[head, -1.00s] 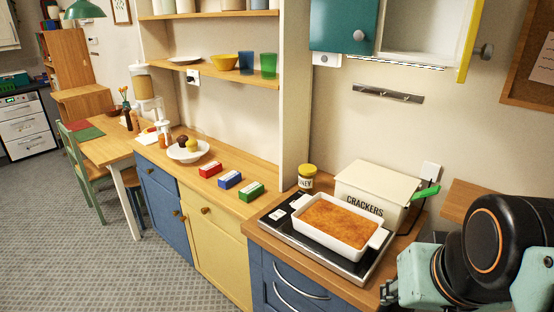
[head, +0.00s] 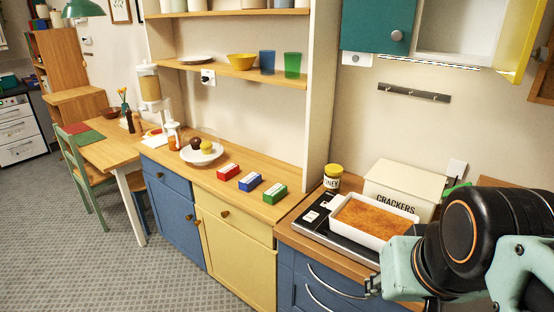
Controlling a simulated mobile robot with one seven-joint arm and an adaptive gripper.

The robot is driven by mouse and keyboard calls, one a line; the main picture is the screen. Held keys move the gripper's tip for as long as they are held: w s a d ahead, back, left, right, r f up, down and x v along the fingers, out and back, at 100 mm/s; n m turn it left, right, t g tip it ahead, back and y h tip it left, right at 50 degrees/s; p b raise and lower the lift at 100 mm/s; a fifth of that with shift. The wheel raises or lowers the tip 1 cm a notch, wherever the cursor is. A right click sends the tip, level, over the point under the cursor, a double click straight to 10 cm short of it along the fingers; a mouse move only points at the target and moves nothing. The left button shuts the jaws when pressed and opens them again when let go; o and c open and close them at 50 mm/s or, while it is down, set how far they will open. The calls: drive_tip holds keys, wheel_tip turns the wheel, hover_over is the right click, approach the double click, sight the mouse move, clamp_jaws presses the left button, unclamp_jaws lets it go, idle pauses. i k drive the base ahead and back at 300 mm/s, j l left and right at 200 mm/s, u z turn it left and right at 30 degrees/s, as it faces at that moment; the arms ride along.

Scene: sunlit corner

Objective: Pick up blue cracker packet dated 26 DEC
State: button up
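Three small packets lie in a row on the wooden counter: a red packet (head: 228,171), a blue packet (head: 250,181) and a green packet (head: 273,194). The blue one is in the middle. Any date print on them is too small to read. My gripper (head: 373,286) shows only partly at the lower right, in front of the drawer cabinet and below the baking dish. It is well to the right of the packets and apart from them. Its fingers are too small and dark to tell whether they are open.
A cream crackers tin (head: 405,183), a white baking dish (head: 372,222) on a dark hob and a honey jar (head: 333,176) stand right of the packets. A tall panel (head: 321,100) rises between. A fruit plate (head: 201,153) stands left. Counter before the packets is clear.

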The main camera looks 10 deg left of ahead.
sight(254, 179)
drive_tip(key=i+j, duration=0.1)
drive_tip(key=j, duration=0.3)
drive_tip(key=i+j, duration=0.1)
drive_tip(key=j, duration=0.3)
drive_tip(key=i+j, duration=0.2)
drive_tip(key=j, duration=0.15)
drive_tip(key=i+j, duration=0.2)
drive_tip(key=j, duration=0.2)
drive_tip(key=u, duration=0.05)
